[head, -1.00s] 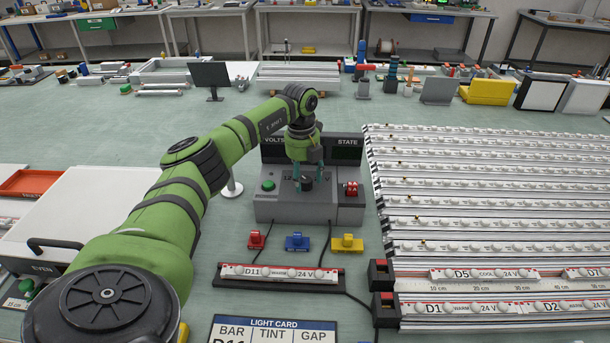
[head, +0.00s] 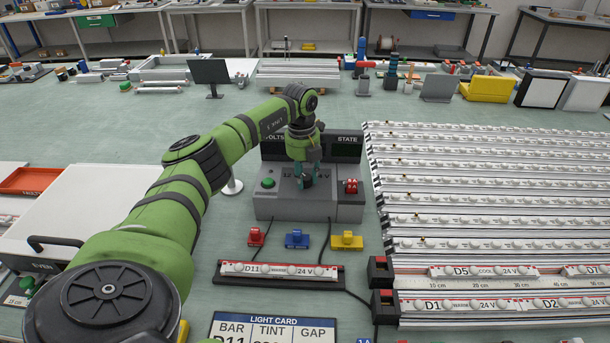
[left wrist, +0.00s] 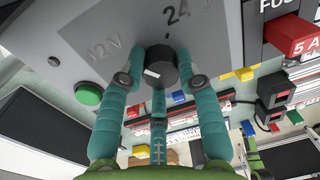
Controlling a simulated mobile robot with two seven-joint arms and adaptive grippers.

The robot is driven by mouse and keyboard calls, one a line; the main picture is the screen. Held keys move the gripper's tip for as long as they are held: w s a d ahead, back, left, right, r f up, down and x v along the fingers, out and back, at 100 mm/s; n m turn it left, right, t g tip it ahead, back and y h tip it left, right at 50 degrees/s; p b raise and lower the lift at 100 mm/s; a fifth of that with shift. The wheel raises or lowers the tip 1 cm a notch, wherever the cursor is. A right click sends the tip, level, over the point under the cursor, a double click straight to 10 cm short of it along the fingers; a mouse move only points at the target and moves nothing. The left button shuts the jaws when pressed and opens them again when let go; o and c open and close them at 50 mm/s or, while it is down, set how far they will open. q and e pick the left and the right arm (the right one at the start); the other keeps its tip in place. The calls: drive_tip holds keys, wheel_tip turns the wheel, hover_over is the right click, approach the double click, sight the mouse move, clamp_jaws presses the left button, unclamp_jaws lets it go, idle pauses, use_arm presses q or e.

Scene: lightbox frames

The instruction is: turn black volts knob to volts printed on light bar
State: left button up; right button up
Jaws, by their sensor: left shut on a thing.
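The black volts knob (head: 307,182) sits on the sloped face of the grey tester box (head: 335,208), between the 12 V and 24 V marks. In the left wrist view the round knob (left wrist: 162,62) shows a white mark on its face. My left gripper (head: 307,176) reaches down from above and is shut on the knob. Its teal fingers (left wrist: 160,76) touch the knob from both sides. The light bar (head: 278,271) lies in front of the box and is printed D11, WARM, 24 V. My right gripper is out of view.
A green button (head: 268,183) and a red 5 A fuse (head: 351,186) flank the knob. Red, blue and yellow pieces (head: 297,240) stand between box and bar. A light card (head: 272,328) lies at the front. Racks of bars (head: 480,220) fill the right side.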

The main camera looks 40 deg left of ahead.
use_arm(q)
drive_tip(key=m, duration=0.3)
drive_tip(key=shift+f+m, duration=0.1)
drive_tip(key=shift+m, duration=0.3)
drive_tip(key=m+b, duration=0.1)
drive_tip(key=m, duration=0.2)
drive_tip(key=shift+m, duration=0.4)
drive_tip(key=m, duration=0.4)
drive_tip(key=shift+g, duration=0.3)
drive_tip(key=shift+m+b, duration=0.4)
drive_tip(key=shift+m, duration=1.6)
drive_tip(key=o, duration=1.2)
drive_tip(key=shift+c, duration=0.2)
